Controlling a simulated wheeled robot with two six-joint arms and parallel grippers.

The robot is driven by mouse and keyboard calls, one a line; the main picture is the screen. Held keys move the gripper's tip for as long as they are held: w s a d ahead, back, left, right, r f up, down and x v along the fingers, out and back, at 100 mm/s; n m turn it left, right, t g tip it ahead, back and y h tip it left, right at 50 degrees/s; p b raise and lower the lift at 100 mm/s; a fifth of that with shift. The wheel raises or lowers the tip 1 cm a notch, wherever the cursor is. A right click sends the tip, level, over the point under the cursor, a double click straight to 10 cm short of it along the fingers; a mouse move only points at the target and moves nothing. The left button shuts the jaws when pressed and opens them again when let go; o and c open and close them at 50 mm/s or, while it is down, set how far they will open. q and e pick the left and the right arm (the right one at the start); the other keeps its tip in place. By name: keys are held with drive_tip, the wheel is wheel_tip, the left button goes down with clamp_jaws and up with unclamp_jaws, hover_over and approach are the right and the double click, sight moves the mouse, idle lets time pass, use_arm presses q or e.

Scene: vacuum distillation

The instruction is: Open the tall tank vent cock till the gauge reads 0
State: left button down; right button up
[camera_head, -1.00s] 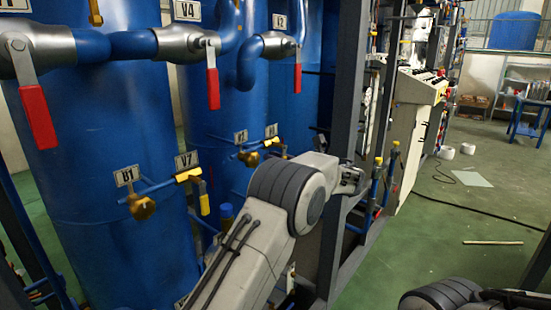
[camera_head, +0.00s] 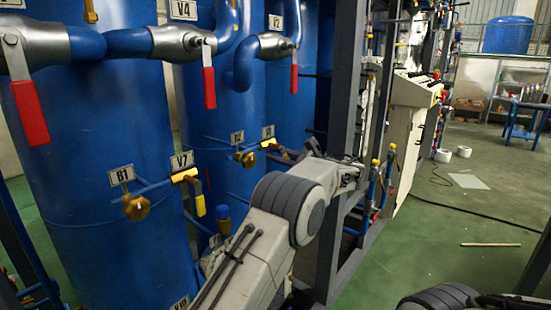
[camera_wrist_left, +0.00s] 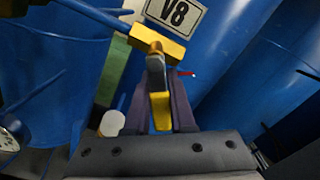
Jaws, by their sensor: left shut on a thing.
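In the wrist view, a yellow cock (camera_wrist_left: 158,42) sits on a blue pipe beside a V8 label (camera_wrist_left: 174,14). Its lever (camera_wrist_left: 160,108), grey above and yellow below, hangs down between the dark fingers of my left gripper (camera_wrist_left: 162,88), which is shut on it. In the head view, the V8 cock (camera_head: 268,144) is on the tall blue tank behind, and my left gripper (camera_head: 296,153) reaches it from the right, its fingertips hard to make out. A round white dial (camera_wrist_left: 9,140) is cut off at the wrist view's left edge; its reading is not legible. My right gripper is out of view.
A V7 cock (camera_head: 185,176) with a yellow lever and a brass B1 valve (camera_head: 136,207) sit on the nearer tank (camera_head: 95,130). Red-handled valves (camera_head: 209,87) hang above. A grey frame post (camera_head: 340,90) stands right of my left gripper. Green floor at right is mostly clear.

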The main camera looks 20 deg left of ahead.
use_arm(q)
drive_tip(key=shift+n, duration=0.4)
drive_tip(key=c, duration=0.8)
unclamp_jaws()
drive_tip(key=shift+o, duration=0.2)
drive_tip(key=v, duration=1)
drive_tip(key=shift+d, duration=0.3)
drive_tip(key=shift+r, duration=0.1)
